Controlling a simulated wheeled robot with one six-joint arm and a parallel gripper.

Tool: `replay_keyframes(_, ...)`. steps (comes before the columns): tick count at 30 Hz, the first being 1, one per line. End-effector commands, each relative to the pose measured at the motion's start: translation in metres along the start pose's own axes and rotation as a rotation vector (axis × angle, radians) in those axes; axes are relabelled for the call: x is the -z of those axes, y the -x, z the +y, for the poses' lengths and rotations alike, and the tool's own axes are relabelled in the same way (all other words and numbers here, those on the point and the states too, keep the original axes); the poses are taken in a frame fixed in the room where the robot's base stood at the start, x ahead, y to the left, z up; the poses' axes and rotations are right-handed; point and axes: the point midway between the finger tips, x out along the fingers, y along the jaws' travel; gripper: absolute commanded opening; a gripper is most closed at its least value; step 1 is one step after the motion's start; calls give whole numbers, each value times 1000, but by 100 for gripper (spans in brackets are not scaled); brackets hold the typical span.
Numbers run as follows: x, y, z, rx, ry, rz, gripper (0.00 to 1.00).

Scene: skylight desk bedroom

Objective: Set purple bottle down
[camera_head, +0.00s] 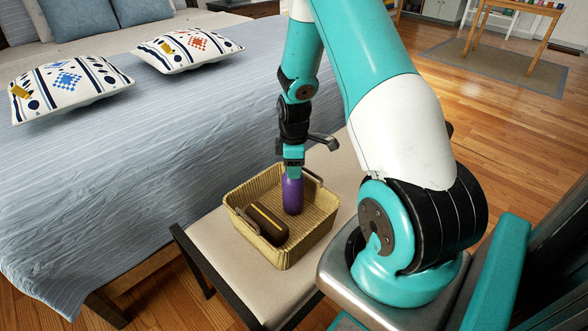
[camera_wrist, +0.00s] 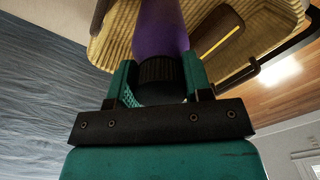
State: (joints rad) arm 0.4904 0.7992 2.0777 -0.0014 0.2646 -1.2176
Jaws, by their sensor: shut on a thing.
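The purple bottle (camera_head: 292,194) is upright inside a yellow woven basket (camera_head: 322,220), toward its back right part. It also shows in the wrist view (camera_wrist: 160,28), with its dark cap (camera_wrist: 161,78) between the fingers. My gripper (camera_head: 292,172) is shut on the bottle's top from above; it also shows in the wrist view (camera_wrist: 162,80). I cannot tell whether the bottle's base touches the basket floor.
A dark brown bottle-like object with a yellow stripe (camera_head: 266,224) lies in the basket's front left part. The basket stands on a beige-cushioned bench (camera_head: 222,262). A bed with a blue cover (camera_head: 130,180) is on the left, with patterned pillows (camera_head: 68,82).

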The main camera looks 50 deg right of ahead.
Motion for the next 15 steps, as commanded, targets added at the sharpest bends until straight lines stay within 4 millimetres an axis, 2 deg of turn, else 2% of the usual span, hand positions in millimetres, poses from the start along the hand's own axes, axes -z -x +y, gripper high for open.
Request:
replay_keyframes(3,0,-8,0,-1,0,0,0)
replay_keyframes(13,0,-11,0,-1,0,0,0)
replay_keyframes(14,0,-12,0,-1,0,0,48)
replay_keyframes(15,0,-11,0,-1,0,0,57)
